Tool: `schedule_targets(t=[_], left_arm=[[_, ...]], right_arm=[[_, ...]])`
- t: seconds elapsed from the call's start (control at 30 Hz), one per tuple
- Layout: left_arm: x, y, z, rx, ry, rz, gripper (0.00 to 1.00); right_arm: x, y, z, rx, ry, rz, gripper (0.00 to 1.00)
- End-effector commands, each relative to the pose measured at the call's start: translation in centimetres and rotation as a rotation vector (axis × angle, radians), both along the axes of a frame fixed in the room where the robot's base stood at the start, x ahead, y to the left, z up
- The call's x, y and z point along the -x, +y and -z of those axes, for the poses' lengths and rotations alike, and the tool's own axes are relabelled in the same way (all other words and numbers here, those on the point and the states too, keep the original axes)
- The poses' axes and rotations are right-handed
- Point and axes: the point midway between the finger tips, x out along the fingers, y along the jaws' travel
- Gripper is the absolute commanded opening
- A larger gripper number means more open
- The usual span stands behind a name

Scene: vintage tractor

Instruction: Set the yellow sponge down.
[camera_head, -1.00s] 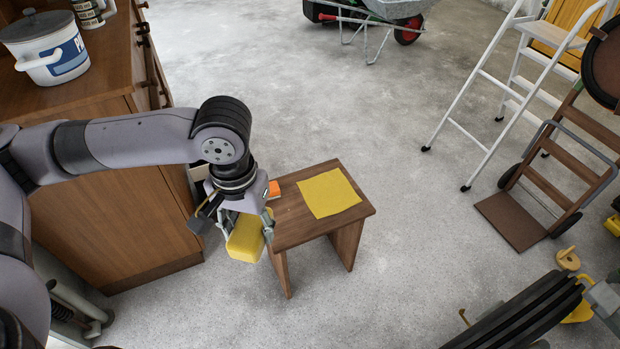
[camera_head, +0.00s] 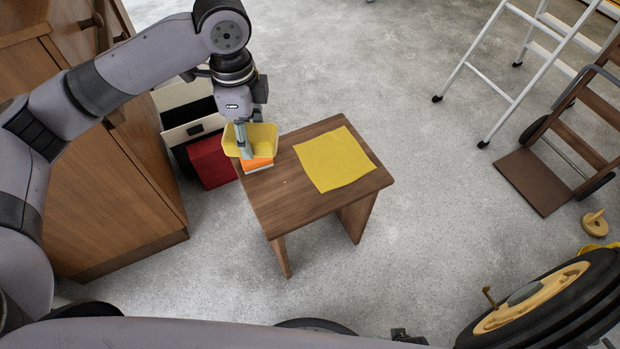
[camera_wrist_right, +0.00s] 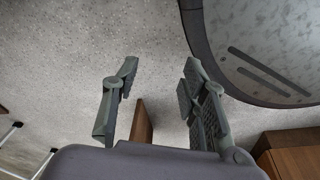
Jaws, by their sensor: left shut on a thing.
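The yellow sponge (camera_head: 264,137) is in my left gripper (camera_head: 244,142), at the back left corner of the wooden stool (camera_head: 290,200). The gripper points down and is shut on it, with one finger in front of its near face. The sponge appears over an orange and white item (camera_head: 257,164) at that corner and partly hides it. I cannot tell whether they touch. A flat yellow cloth (camera_head: 334,159) lies on the right part of the stool top. My right gripper (camera_wrist_right: 160,88) is open and empty in the right wrist view, above grey floor.
A wooden cabinet (camera_head: 110,180) stands at the left. A red box (camera_head: 211,162) and a cream, dark-topped container (camera_head: 188,112) stand between it and the stool. A white ladder (camera_head: 490,80) and hand truck (camera_head: 540,175) stand right. The stool's front middle is bare.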

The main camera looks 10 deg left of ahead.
Motion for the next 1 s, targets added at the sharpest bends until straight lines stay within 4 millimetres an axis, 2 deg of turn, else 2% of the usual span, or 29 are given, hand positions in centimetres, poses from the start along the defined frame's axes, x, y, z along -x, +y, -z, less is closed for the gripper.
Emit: schedule_targets(t=[0.03, 0.2, 0.4, 0.5, 0.63, 0.73, 1.0], left_arm=[[-0.6, -0.3, 2.6, 0.003, 0.000, 0.107, 0.24], [-2.3, -0.9, 6.4, 0.003, 0.001, 0.494, 0.24], [-3.6, -1.4, 9.7, 0.002, 0.001, 0.859, 0.24], [-4.0, -1.5, 10.5, 0.001, -0.001, 0.973, 0.24], [-4.2, -1.6, 11.2, -0.001, 0.000, 1.050, 0.24], [-4.1, -1.6, 12.6, 0.001, 0.004, 1.066, 0.24], [-4.1, -1.5, 19.7, 0.000, 0.004, 1.065, 0.24]], right_arm=[[-0.8, 0.1, 1.7, -0.001, -0.008, 0.001, 0.40], [-3.2, 0.5, 2.7, -0.003, -0.026, 0.005, 0.40], [-4.9, 0.7, 3.0, -0.004, -0.039, 0.009, 0.40], [-5.4, 0.8, 2.8, -0.005, -0.044, 0.010, 0.40], [-5.7, 0.8, 2.4, -0.005, -0.047, 0.011, 0.40], [-6.2, 0.9, 1.6, -0.007, -0.054, 0.012, 0.40], [-8.0, 1.1, -3.0, -0.009, -0.082, 0.016, 0.40]])
